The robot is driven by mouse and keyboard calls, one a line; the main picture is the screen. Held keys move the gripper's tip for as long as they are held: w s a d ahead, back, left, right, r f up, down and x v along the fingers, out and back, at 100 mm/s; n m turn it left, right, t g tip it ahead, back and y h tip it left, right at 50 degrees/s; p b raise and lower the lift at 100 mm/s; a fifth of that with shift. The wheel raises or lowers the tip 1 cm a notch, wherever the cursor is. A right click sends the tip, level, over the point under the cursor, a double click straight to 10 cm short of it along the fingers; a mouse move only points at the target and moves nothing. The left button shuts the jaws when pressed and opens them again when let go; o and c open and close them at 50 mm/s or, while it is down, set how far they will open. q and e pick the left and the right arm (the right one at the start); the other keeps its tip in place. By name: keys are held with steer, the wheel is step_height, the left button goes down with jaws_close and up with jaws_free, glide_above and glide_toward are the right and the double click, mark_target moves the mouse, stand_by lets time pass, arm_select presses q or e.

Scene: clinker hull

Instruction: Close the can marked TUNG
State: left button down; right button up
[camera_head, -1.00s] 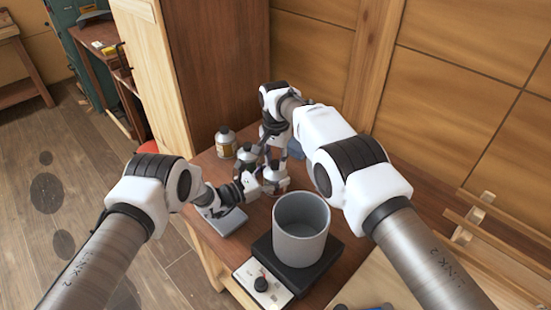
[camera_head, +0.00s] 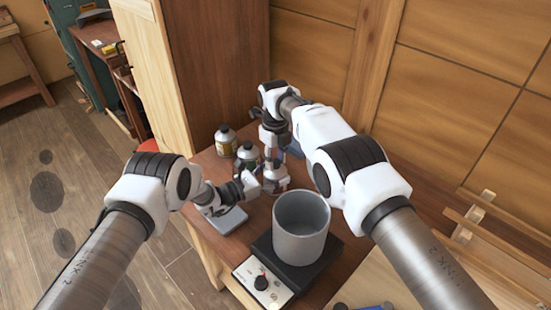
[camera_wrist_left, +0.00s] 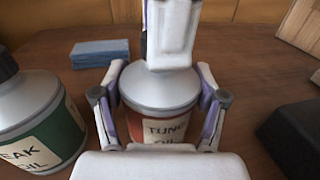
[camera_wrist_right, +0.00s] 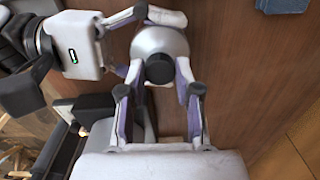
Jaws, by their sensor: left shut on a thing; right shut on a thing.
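The TUNG oil can (camera_wrist_left: 165,115), grey with a red band and a cream label, stands upright on the bench. My left gripper (camera_wrist_left: 160,105) is shut around its body from the side; it also shows in the head view (camera_head: 262,185).
The teak oil can (camera_wrist_left: 38,115) stands close left, and another capped can (camera_head: 225,141) is behind it. A grey pot (camera_head: 300,228) sits on a black heater (camera_head: 325,262) at the right front. A blue block (camera_wrist_left: 100,52) lies behind.

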steer(key=o, duration=0.7)
steer(key=shift+r, duration=0.15)
step_height(320, 180, up, 4)
steer(key=shift+r, duration=0.15)
steer(key=shift+c, duration=0.2)
